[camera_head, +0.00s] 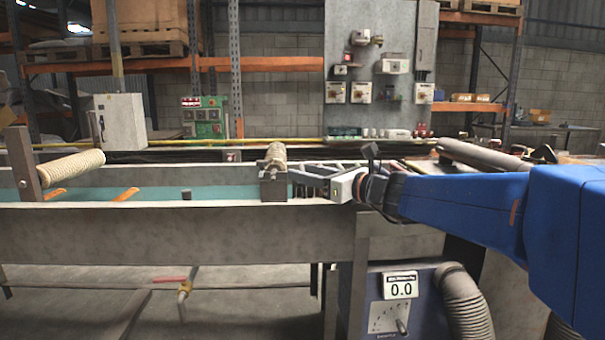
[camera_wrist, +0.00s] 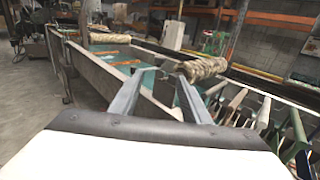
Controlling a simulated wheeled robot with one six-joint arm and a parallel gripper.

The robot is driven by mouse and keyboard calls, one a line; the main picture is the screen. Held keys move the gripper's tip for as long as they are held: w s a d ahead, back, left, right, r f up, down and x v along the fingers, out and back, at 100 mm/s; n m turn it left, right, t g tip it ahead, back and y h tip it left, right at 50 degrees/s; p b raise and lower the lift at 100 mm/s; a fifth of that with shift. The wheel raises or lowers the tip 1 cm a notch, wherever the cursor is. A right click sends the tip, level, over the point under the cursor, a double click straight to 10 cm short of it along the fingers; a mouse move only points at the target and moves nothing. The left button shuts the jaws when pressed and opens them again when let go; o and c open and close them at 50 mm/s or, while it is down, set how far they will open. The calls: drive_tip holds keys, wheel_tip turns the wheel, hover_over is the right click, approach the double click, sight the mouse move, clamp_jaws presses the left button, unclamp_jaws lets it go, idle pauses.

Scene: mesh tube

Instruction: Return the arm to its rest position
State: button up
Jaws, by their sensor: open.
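My arm reaches in from the right in the head view, and my gripper (camera_head: 293,172) points left over the trough. In the wrist view, the two grey fingers of my gripper (camera_wrist: 160,80) stand apart with nothing held between them. A beige ribbed roll (camera_head: 276,154) sits just beyond the fingertips by a grey block (camera_head: 273,189). That roll also shows in the wrist view (camera_wrist: 203,68), close to the right fingertip; I cannot tell if they touch. A second beige roll (camera_head: 72,167) lies across the trough at the left.
The long grey trough (camera_head: 180,222) holds a teal surface (camera_head: 230,191) with orange pieces (camera_head: 126,194). A blue box (camera_head: 387,312) reading 0.0 and a ribbed hose (camera_head: 464,305) stand below my arm. A dark cylinder (camera_head: 483,156) lies behind it. Several handled tools line the wrist view's right.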

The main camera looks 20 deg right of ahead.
idle(0.3)
drive_tip(key=s+a+f+n+g, duration=0.4)
drive_tip(key=s+a+f+n, duration=0.1)
drive_tip(key=s+f+n, duration=0.25)
drive_tip(key=s+a+f+n+g, duration=0.45)
drive_tip(key=s+f+n, duration=0.25)
drive_tip(key=f+n, duration=0.2)
drive_tip(key=s+d+f+n+g+h, duration=0.3)
drive_tip(key=s+d+f+n+h, duration=0.4)
drive_tip(key=s+d+f+n, duration=0.2)
drive_tip(key=s+f+n, duration=0.2)
drive_tip(key=s+n, duration=0.2)
drive_tip(key=n, duration=0.1)
drive_tip(key=shift+s+d+f+h, duration=0.2)
drive_tip(key=shift+d+f+h, duration=0.1)
drive_tip(key=shift+f+h, duration=0.1)
